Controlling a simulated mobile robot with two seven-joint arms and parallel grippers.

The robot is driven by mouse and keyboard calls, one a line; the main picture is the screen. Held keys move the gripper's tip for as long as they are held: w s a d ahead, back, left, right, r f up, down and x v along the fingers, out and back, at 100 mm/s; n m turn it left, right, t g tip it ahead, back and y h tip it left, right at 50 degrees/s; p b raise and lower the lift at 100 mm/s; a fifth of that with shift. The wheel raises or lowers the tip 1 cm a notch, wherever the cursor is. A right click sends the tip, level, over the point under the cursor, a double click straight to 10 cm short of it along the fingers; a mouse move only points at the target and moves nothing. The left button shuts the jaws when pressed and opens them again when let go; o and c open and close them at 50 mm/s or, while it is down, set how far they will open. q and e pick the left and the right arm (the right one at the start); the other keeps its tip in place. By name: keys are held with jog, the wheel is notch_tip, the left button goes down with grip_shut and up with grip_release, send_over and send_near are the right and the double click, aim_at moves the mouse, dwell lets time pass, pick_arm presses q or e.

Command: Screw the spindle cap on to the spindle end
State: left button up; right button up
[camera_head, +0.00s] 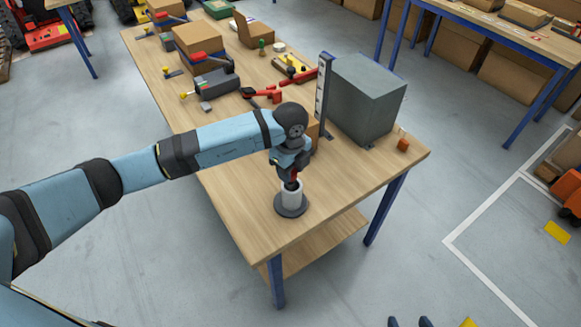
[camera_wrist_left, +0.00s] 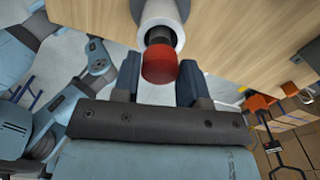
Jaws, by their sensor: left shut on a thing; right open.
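The red spindle cap (camera_wrist_left: 159,65) is held between the two fingers of my left gripper (camera_wrist_left: 159,84). In the wrist view a dark spindle end (camera_wrist_left: 159,36) shows right against the cap, inside the pale sleeve (camera_wrist_left: 146,20). I cannot tell whether the threads are engaged. In the head view my left gripper (camera_head: 291,183) points down over the upright pale cylinder (camera_head: 292,198), which stands on a dark round base (camera_head: 290,210) near the bench's front end. The fingers partly hide the cap there. Only the fingertips of my right gripper (camera_head: 408,322) show at the bottom edge, apart and empty.
The wooden bench (camera_head: 250,205) is clear around the round base. Tools and cardboard boxes (camera_head: 198,42) crowd the far part.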

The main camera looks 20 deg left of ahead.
pick_arm(q)
jog(key=shift+f+b, duration=0.4)
jog(key=shift+f, duration=0.4)
jog(key=o, duration=1)
jog(key=shift+r, duration=0.1)
notch_tip(320, 180, up, 14)
jog(key=shift+f+b, duration=0.15)
jog(key=shift+b, duration=0.3)
